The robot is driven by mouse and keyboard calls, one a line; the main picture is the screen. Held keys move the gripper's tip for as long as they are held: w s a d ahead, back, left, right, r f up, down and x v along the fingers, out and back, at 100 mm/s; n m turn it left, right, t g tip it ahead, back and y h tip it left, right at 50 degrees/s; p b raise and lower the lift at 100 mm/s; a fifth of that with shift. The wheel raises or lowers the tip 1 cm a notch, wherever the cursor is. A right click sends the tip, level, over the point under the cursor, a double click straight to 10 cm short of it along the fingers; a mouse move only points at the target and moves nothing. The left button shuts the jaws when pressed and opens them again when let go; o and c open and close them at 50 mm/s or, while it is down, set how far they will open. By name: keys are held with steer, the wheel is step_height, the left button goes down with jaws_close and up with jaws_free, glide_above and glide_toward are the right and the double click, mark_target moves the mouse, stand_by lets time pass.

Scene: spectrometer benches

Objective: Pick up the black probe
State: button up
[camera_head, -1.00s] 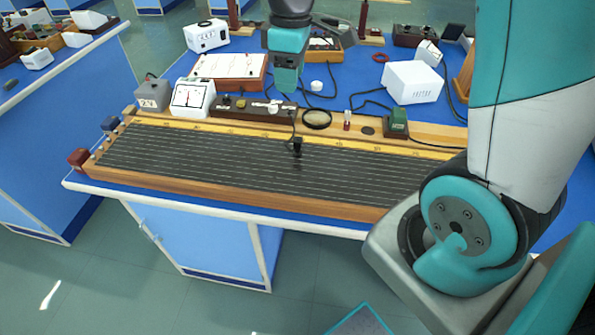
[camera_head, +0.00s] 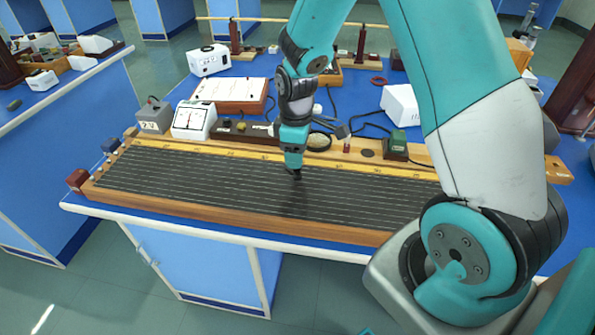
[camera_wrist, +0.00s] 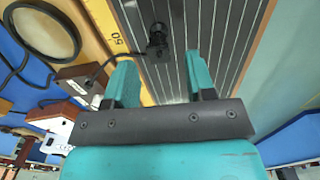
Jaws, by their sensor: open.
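The black probe (camera_wrist: 157,42) stands on the dark wired board (camera_wrist: 185,20), with its black cable running off to the left in the wrist view. In the head view a small dark part of the probe (camera_head: 296,174) shows just below my gripper (camera_head: 293,162). In the wrist view my gripper (camera_wrist: 160,62) has its two teal fingers spread apart with nothing between them. The probe appears just beyond the fingertips, between their lines. I cannot tell the exact gap. The board (camera_head: 200,180) has a wooden frame and a yellow scale.
Behind the board are a grey box (camera_head: 154,116), a white meter (camera_head: 193,120), a dark box (camera_head: 243,128), a round lens (camera_head: 318,141) and a green box (camera_head: 396,142). A white box (camera_head: 399,104) stands at right. The board's front strip is clear.

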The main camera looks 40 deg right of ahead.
mark_target(297, 174)
step_height(297, 174, down, 5)
steer(key=shift+d+r+p, duration=0.1)
steer(key=shift+r+p, duration=0.1)
steer(key=shift+p, duration=0.2)
steer(key=shift+c, duration=0.5)
jaws_close()
step_height(297, 174, up, 19)
steer(key=b, duration=0.1)
step_height(297, 174, down, 18)
steer(key=shift+f+b, duration=0.15)
steer(key=shift+b, duration=0.9)
